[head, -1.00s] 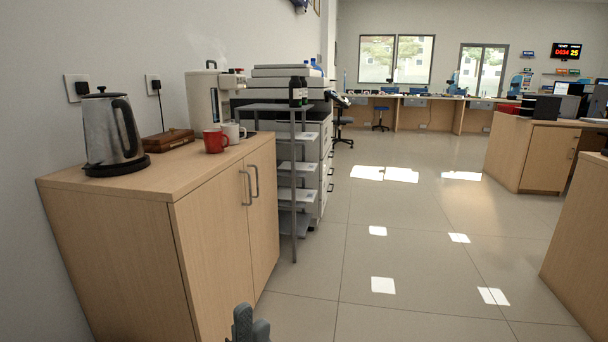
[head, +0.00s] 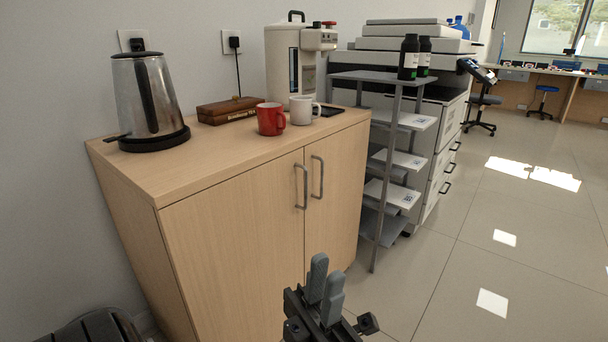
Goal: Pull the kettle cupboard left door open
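The kettle cupboard (head: 140,190) is a light wood cabinet with two doors, both shut. Its left door (head: 235,240) has a grey vertical bar handle (head: 305,187) near the seam between the doors. The right door (head: 340,200) has a matching handle (head: 322,178) just beside it. My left gripper (head: 326,278) is in front of the doors at the bottom of the head view, nearer to me and lower in the picture than the handles. Its two grey fingers sit close together with nothing seen between them. It is apart from the handle. My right gripper is not in view.
On the cupboard top stand a steel kettle (head: 148,95), a wooden box (head: 228,110), a red mug (head: 270,119), a white mug (head: 301,109) and a water dispenser (head: 287,65). A grey shelf rack (head: 393,120) stands close to the right. Open floor (head: 530,240) lies further right.

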